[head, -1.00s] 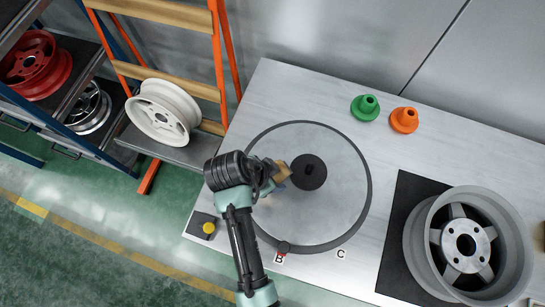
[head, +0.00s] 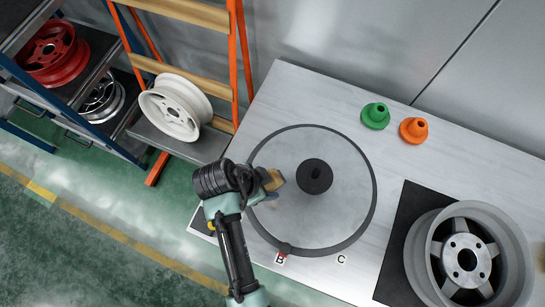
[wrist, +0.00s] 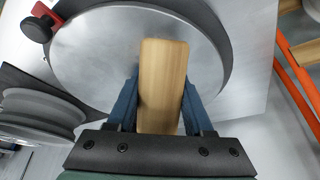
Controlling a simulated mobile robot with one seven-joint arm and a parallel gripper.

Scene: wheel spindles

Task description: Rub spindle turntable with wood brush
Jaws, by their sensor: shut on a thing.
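The spindle turntable (head: 320,215) is a grey disc with a dark rim and a dark central hub (head: 314,176), set in the bench. It also fills much of the wrist view (wrist: 110,60). My gripper (head: 262,184) is over the disc's left part in the head view. It is shut on the wood brush (wrist: 163,80), a light wooden block between the blue fingers. The brush also shows in the head view (head: 273,180), left of the hub. Its underside is hidden, so I cannot tell whether it touches the disc.
A grey wheel (head: 425,250) rests on a black mat (head: 405,215) at right. Labels B (head: 280,259) and C (head: 342,259) sit by the rim. A white wheel (head: 172,108) stands at left.

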